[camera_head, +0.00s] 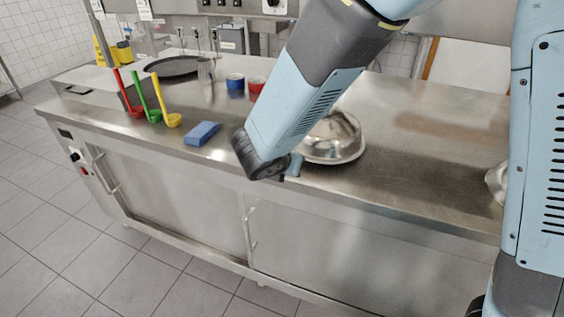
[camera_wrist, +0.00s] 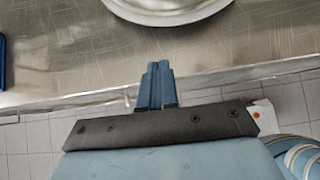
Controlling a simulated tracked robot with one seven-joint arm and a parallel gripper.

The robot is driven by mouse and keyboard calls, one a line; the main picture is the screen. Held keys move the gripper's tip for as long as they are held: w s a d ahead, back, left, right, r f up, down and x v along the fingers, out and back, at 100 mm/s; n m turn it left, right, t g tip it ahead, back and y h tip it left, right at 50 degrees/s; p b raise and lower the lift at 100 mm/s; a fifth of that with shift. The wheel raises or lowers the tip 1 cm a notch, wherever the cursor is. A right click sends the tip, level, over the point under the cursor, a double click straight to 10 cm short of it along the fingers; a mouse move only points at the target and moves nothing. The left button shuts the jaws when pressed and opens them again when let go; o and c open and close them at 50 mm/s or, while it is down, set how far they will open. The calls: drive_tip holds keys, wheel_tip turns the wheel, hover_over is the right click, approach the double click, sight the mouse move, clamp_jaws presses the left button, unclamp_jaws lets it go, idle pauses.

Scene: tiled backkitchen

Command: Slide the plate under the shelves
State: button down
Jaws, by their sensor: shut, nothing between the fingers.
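A shiny metal dome (camera_head: 335,132) sits on the steel counter, with a pale round rim, seemingly the plate (camera_head: 338,160), showing beneath it. My arm covers its left part. In the wrist view, the curved rim of the plate (camera_wrist: 170,17) shows at the top edge. My gripper (camera_head: 293,165) is at the counter's front edge, just in front of the plate and near its left side. In the wrist view, the fingers of my gripper (camera_wrist: 157,70) are together, empty, and apart from the rim. A steel ledge, perhaps part of the shelves (camera_head: 450,17), runs along the back at the top.
Blue (camera_head: 235,82) and red (camera_head: 256,84) cups and a dark round pan (camera_head: 172,66) stand farther back.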

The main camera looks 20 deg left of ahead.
drive_tip(key=x, duration=0.3)
drive_tip(key=shift+f, duration=0.1)
drive_tip(key=shift+w+d, duration=0.15)
drive_tip(key=shift+w, duration=1.85)
